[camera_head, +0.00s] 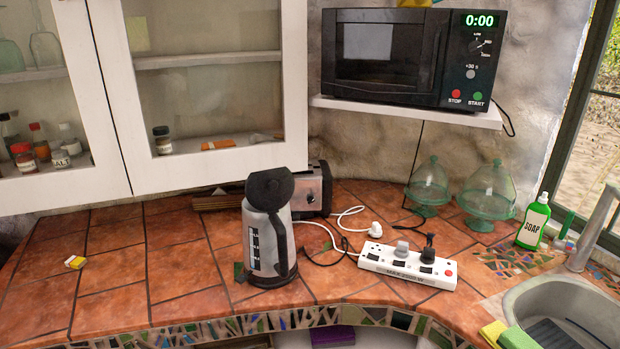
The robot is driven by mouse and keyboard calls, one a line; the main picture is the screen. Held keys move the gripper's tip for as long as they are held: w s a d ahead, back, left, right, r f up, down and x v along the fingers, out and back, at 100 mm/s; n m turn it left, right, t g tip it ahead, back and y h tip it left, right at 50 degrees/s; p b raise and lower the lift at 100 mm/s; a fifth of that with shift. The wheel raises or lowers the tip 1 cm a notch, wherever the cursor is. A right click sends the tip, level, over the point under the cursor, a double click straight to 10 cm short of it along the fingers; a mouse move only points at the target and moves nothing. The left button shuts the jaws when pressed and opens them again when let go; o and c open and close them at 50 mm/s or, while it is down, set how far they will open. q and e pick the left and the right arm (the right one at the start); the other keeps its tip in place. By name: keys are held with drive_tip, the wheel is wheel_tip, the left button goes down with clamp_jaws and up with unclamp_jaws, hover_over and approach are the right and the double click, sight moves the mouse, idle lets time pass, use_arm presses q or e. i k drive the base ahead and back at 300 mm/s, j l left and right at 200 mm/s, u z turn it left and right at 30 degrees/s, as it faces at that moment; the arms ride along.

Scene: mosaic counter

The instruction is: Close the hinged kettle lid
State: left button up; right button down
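The kettle (262,232) stands upright on the tiled counter, left of the power strip. It has a silver body, a dark base, a level window on its front and a black handle at its right. Its round black lid (270,188) stands tipped up above the rim, with its broad face toward me, so it looks open. The lid hides the kettle's mouth and the hinge. Neither of my grippers shows in the head view.
A toaster (317,188) stands close behind the kettle at the right. The power strip (408,265) with plugs and cables lies to its right. A cabinet (215,85) hangs above and behind. The tiled counter (175,270) left of the kettle is mostly clear.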

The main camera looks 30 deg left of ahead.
sight(269, 191)
drive_tip(key=u, duration=1.15)
